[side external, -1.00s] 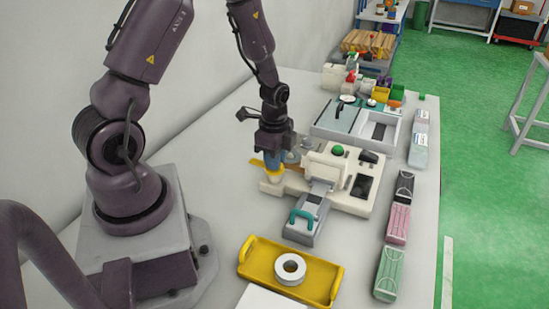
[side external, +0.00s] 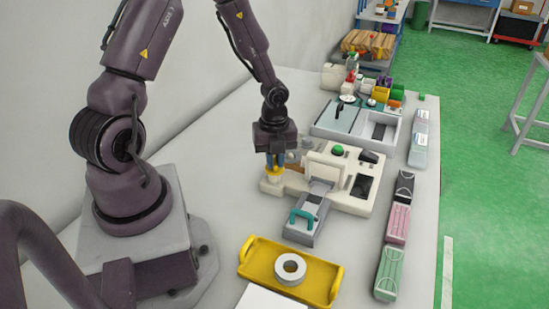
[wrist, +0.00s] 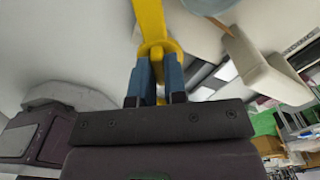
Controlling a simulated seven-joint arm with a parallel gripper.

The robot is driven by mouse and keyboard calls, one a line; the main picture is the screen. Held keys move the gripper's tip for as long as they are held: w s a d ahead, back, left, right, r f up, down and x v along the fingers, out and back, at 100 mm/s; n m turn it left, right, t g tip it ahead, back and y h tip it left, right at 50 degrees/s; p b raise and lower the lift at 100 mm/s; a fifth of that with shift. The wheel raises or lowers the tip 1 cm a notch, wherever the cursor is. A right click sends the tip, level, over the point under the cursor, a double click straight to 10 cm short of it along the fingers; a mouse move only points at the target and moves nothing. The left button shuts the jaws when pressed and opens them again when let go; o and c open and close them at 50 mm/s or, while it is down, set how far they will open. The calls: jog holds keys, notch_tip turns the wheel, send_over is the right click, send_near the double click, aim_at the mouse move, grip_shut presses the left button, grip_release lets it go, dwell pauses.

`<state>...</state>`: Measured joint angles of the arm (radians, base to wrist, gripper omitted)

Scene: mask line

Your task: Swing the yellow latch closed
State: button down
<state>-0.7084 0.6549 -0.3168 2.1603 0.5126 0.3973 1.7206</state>
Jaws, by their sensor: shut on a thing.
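The yellow latch (side external: 273,176) is at the left corner of the cream machine (side external: 352,205). My gripper (side external: 275,161) points down over it, its blue fingers at the latch. In the wrist view the fingers of my gripper (wrist: 157,80) are closed on either side of the latch's yellow arm (wrist: 150,22), which runs up out of the picture. My gripper's wrist hides part of the latch in the side view. I cannot tell whether the latch is fully closed.
A grey slide with a teal handle (side external: 302,216) projects from the machine's front. A yellow tray (side external: 255,268) with a white roll (side external: 290,268) lies in front. Pink (side external: 398,222) and green (side external: 389,272) boxes line the right edge. A grey-white station (side external: 378,130) stands behind.

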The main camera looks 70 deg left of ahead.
jog(key=m, duration=0.7)
dwell(0.7)
jog(key=c, duration=1.2)
grip_release()
jog(key=shift+o, duration=0.2)
notch_tip(320, 180, up, 13)
